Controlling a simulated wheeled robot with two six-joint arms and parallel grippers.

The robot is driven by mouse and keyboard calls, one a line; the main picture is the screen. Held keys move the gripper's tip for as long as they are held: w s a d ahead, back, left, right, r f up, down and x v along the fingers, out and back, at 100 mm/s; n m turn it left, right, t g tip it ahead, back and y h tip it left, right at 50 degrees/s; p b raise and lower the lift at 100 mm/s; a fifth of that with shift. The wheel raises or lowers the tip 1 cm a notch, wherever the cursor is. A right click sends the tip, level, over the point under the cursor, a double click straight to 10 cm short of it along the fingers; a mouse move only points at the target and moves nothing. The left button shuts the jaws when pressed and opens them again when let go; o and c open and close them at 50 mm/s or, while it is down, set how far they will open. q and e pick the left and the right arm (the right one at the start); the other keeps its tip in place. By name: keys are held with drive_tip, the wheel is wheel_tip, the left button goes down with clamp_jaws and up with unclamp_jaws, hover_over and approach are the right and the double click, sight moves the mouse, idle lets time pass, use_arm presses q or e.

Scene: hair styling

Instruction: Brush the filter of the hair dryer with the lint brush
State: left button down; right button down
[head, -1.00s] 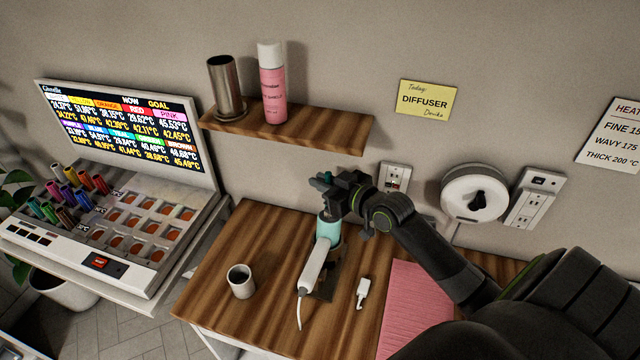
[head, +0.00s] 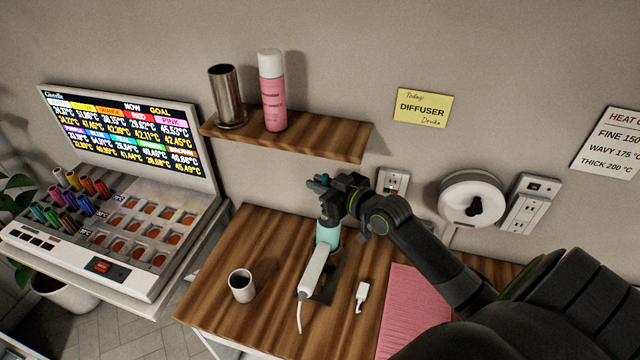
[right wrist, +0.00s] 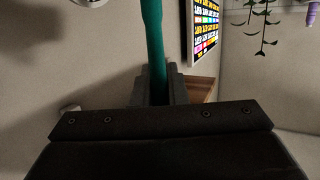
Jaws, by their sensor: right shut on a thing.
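The hair dryer (head: 313,272), with a white handle and a teal body, is on the wooden table with its cord trailing toward the front edge. My right gripper (head: 332,193) is above the dryer's teal end and is shut on a thin teal handle, which I take as the lint brush. In the right wrist view the brush handle (right wrist: 154,45) rises between the fingers. The brush's head and the dryer's filter are hidden or too small to make out, so I cannot tell whether they touch. My left gripper is not in view.
A grey cup (head: 241,286), a small white hooked item (head: 361,293) and a pink towel (head: 412,305) are on the table. A wooden shelf (head: 330,143) with a spray can (head: 273,92) and a metal cup (head: 226,98) is behind. A roller tray (head: 120,235) stands left.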

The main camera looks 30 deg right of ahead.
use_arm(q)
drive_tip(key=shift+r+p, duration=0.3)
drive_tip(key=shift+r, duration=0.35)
use_arm(e)
drive_tip(key=shift+r, duration=0.7)
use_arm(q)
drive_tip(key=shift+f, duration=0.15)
use_arm(e)
drive_tip(key=shift+f, duration=0.15)
